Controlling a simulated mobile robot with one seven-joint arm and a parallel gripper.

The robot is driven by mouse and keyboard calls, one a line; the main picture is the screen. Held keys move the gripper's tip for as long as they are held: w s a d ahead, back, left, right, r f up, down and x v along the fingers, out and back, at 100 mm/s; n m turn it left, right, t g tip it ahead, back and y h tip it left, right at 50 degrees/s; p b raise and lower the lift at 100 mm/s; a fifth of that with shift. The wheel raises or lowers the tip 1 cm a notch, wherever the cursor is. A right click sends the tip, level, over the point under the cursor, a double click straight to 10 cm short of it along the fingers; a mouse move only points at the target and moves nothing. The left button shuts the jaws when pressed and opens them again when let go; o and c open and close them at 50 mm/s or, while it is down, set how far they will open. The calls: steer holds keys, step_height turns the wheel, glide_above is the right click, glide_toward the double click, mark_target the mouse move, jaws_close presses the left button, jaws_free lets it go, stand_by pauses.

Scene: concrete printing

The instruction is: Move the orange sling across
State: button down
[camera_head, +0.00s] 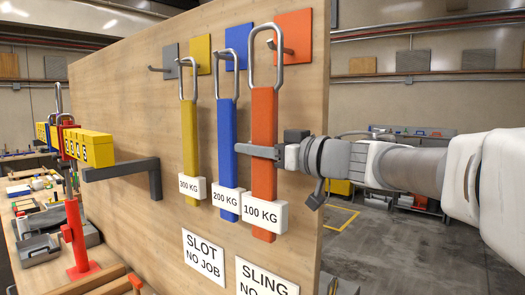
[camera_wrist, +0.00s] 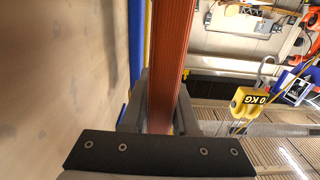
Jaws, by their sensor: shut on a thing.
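The orange sling (camera_head: 263,120) is a flat strap with a metal loop at its top and a white 100 KG tag (camera_head: 265,215) near its lower end. It hangs upright in front of the wooden board. My gripper (camera_head: 262,152) reaches in from the right and is shut on the strap at mid-height. In the wrist view the orange strap (camera_wrist: 170,60) runs between my two fingers (camera_wrist: 160,105). The loop is by the hook (camera_head: 283,48) on the orange plate (camera_head: 294,35); I cannot tell whether it rests on that hook.
A blue 200 KG sling (camera_head: 227,130) and a yellow 300 KG sling (camera_head: 190,140) hang close on the left, by blue and yellow plates. A grey plate (camera_head: 170,60) with a hook is further left. A dark bracket (camera_head: 125,170) juts from the board (camera_head: 130,110). Open floor lies right.

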steer(key=shift+w+d+f, duration=0.4)
steer(key=shift+w+d, duration=0.3)
steer(key=shift+w, duration=0.15)
steer(key=shift+w+d+f, duration=0.4)
steer(key=shift+w+d, duration=0.3)
steer(key=shift+w, duration=0.15)
steer(key=c, duration=0.6)
jaws_free()
steer(key=shift+f, duration=0.15)
steer(key=shift+s, duration=0.1)
